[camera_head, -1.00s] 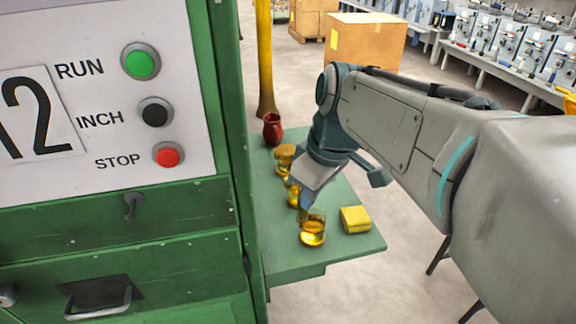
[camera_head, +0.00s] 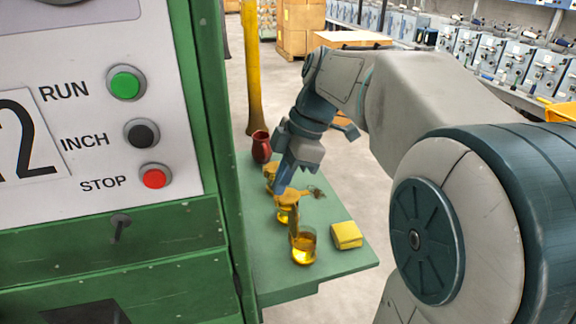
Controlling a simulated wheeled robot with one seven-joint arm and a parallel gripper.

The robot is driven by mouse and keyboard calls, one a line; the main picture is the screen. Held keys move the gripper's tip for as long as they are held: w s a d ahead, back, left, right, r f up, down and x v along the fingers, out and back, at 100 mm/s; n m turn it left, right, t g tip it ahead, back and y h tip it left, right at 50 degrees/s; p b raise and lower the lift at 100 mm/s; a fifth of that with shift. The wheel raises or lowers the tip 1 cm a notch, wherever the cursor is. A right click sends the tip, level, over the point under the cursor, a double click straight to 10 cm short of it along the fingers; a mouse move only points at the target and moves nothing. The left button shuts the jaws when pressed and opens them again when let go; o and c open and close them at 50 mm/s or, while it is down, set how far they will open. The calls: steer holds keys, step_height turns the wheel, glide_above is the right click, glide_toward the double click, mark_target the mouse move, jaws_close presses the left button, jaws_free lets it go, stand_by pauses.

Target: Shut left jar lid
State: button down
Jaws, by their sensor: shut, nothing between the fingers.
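Several glass jars with amber contents stand in a row on a green shelf (camera_head: 325,268). The front jar (camera_head: 304,249) looks open at the top, with a yellow-brown piece upright at its far-left side. The middle jar (camera_head: 282,216) is partly hidden behind a flat golden lid-like piece (camera_head: 293,198). The back jar (camera_head: 269,172) is partly hidden by my gripper, and its lid is unclear. My gripper (camera_head: 279,190) is shut and empty, pointing down just above and behind the middle jar. I cannot tell whether it touches a lid.
A yellow block (camera_head: 346,235) lies right of the front jar. A dark red jug (camera_head: 261,147) stands at the shelf's far end. A green machine cabinet (camera_head: 205,110) with push buttons borders the shelf on the left. A small dark-gold item (camera_head: 316,192) lies near the right edge.

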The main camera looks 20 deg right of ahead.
steer(key=x, duration=0.6)
steer(key=p, duration=0.2)
glide_above(292, 221)
steer(key=shift+a, duration=0.1)
